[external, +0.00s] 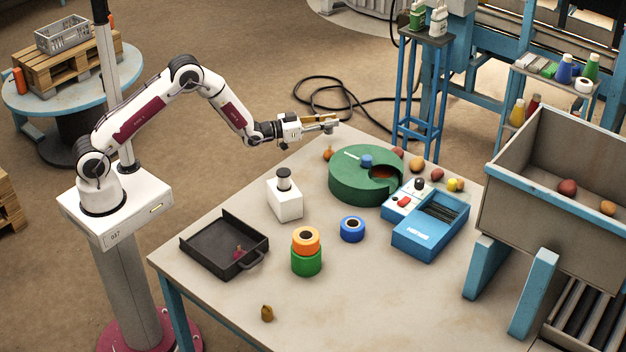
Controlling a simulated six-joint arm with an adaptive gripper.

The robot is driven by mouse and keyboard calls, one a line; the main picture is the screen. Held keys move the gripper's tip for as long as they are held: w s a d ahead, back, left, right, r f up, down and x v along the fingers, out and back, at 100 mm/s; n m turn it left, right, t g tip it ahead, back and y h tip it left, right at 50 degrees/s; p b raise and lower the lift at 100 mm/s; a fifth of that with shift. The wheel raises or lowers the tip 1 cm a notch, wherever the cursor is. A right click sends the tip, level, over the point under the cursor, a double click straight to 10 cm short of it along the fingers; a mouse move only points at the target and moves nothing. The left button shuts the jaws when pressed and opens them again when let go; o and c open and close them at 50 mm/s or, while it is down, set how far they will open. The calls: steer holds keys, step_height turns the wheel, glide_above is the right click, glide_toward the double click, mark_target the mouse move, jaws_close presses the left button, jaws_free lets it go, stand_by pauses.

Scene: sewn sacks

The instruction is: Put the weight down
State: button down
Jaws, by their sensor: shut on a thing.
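My gripper (329,125) is held out above the far left part of the table, with its fingers pointing right. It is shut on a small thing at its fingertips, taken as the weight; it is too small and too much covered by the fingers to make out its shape. The gripper is clear of the tabletop (330,290), with an orange-brown onion-like item (328,154) below it. The green round machine (345,185) stands below and to the right of the gripper.
A blue sealing device (430,225), a blue tape roll (352,229), stacked orange and green rolls (306,252), a white bottle (285,200) and a black tray (215,250) stand on the table. A small brown item (267,313) lies near the front. A grey hopper (550,215) stands right.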

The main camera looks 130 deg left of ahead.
mark_target(327, 130)
steer(key=shift+f, duration=1.85)
steer(key=shift+f, duration=0.1)
steer(key=c, duration=1.9)
jaws_free()
steer(key=shift+d, duration=0.1)
steer(key=shift+s+d, duration=0.15)
steer(key=shift+v, duration=5.75)
